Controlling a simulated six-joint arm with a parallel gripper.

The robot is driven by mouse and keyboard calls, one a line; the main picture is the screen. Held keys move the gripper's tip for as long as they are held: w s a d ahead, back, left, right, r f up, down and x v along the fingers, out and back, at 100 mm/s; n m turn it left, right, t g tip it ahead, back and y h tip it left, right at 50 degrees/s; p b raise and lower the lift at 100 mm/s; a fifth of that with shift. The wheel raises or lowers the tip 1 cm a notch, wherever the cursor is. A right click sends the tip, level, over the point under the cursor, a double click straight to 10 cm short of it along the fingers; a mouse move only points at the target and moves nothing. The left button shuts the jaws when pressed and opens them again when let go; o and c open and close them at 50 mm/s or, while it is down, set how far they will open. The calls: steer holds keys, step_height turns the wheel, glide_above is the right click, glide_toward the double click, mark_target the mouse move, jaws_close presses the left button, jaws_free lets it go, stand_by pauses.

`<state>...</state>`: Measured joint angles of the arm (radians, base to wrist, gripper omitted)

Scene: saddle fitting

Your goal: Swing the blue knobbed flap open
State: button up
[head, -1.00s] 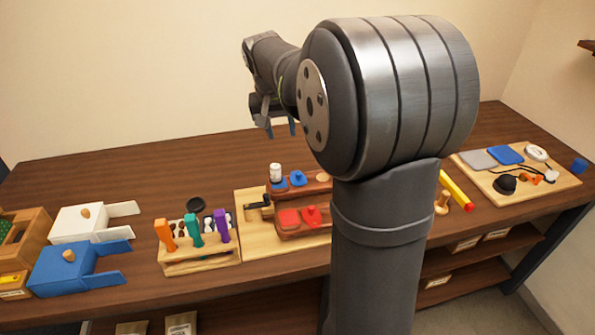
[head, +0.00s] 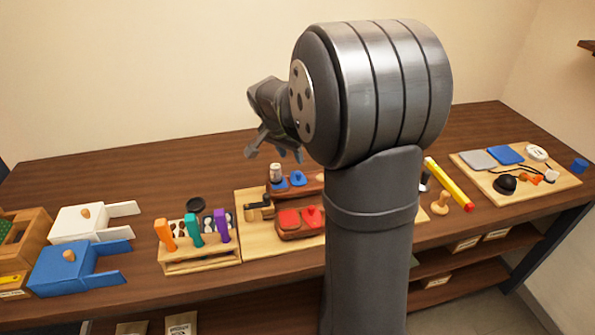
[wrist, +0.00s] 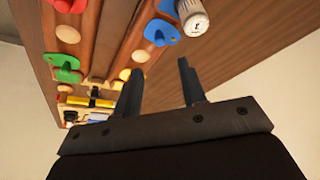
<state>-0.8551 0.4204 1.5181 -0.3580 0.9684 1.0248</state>
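A blue knobbed flap (head: 297,179) lies on the upper step of a reddish-brown stepped rack in the head view. A blue knobbed piece (wrist: 160,33) also shows on the rack in the wrist view, beside a pale round spot. More blue shows just left of the flap in the head view, beside a white cylinder (head: 276,171). My gripper (head: 275,153) is above and behind the rack, apart from it. Its two fingers (wrist: 160,69) are spread with nothing between them. My arm hides the rack's right end in the head view.
Red knobbed pieces (head: 311,215) sit on the rack's lower step. A green one (wrist: 65,67) shows in the wrist view. The white cylinder stands close to the blue pieces. A rack with coloured handles (head: 193,232) stands to the left. The table behind is clear.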

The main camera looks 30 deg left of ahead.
mark_target(298, 173)
steer(key=x, duration=0.9)
steer(key=shift+w+f, duration=0.15)
steer(key=shift+f, duration=0.2)
steer(key=shift+c, duration=0.5)
jaws_close()
